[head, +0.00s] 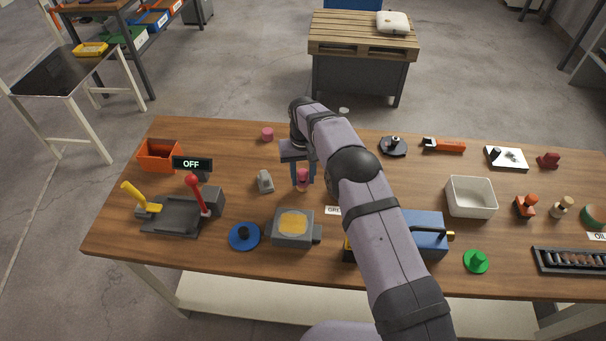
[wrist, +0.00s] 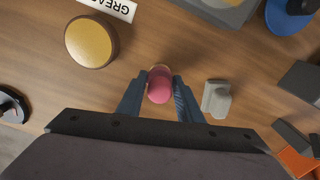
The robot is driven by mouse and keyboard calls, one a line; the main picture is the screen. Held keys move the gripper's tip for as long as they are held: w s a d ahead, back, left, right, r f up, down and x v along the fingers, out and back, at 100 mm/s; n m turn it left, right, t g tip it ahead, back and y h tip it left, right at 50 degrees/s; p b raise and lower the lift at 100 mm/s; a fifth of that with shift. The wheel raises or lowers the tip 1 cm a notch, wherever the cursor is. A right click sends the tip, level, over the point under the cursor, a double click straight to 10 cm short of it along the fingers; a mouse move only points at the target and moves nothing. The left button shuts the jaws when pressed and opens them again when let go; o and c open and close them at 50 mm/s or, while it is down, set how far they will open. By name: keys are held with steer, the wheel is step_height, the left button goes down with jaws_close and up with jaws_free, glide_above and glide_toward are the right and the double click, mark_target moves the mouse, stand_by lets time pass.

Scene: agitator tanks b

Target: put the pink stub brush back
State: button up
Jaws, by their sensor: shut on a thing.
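The pink stub brush (head: 303,174) is between the fingers of my gripper (head: 304,184), left of the table's middle. In the wrist view its round pink top (wrist: 160,90) shows between the two dark fingertips of my gripper (wrist: 159,88), which are shut on it. A tan edge shows at its far side. It looks upright; I cannot tell whether its lower end touches the table. A small pink cylinder (head: 267,134) stands apart at the back of the table.
A grey block (head: 265,181) stands close left of my gripper. A grey unit with a yellow disc (head: 293,224) and a blue disc (head: 244,236) lie in front. A yellow round pad (wrist: 90,41) sits by a GREASE label (wrist: 112,6). My arm hides part of the blue box (head: 426,232).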

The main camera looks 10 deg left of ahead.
mark_target(304, 173)
steer(key=shift+f, duration=0.2)
steer(key=o, duration=1)
steer(key=shift+o, duration=0.2)
steer(key=shift+r, duration=0.1)
step_height(304, 173, up, 12)
steer(key=b, duration=0.3)
steer(key=shift+r+b, duration=0.15)
steer(key=shift+b, duration=0.2)
steer(key=shift+d, duration=0.1)
